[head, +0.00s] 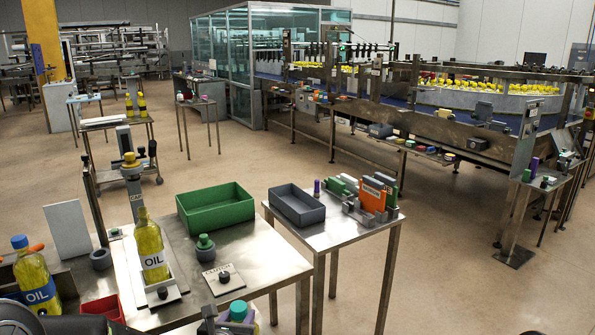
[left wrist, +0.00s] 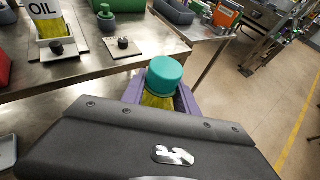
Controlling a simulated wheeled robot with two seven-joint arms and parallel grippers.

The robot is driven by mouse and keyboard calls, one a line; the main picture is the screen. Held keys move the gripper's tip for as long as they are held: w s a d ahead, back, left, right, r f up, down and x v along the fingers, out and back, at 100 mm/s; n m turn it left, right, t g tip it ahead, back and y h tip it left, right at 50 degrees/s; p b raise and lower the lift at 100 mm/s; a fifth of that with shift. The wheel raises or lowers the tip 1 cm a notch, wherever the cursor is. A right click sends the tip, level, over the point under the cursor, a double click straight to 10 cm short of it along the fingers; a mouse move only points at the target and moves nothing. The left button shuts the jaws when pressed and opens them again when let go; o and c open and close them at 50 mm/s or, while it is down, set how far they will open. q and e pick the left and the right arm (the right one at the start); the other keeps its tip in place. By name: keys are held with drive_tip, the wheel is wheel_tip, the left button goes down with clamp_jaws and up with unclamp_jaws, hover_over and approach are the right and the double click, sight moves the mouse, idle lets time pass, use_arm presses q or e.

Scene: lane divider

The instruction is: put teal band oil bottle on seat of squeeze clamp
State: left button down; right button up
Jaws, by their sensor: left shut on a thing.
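The teal-topped oil bottle (head: 238,311) is at the bottom edge of the head view, in front of the metal table. Its teal cap (left wrist: 164,73) and a little yellow oil show in the left wrist view; its lower body and any band are hidden. My left gripper (head: 240,323) is shut on this bottle, with purple fingers (left wrist: 161,98) around it. Another oil bottle (head: 151,245) stands upright on a white-edged seat (head: 166,293) below a grey post (head: 135,200). I cannot tell for sure which fixture is the squeeze clamp. My right gripper is not in view.
A lettered plate with a black knob (head: 223,279) and a green-topped piece (head: 205,246) stand on the table. A green bin (head: 215,210) is behind them. A blue-capped oil bottle (head: 37,280) and red bin (head: 104,308) are left. A grey bin (head: 297,207) is on the side table.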

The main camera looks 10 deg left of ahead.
use_arm(q)
drive_tip(key=v, duration=0.6)
drive_tip(key=shift+w+r, duration=0.1)
drive_tip(key=shift+a, duration=0.1)
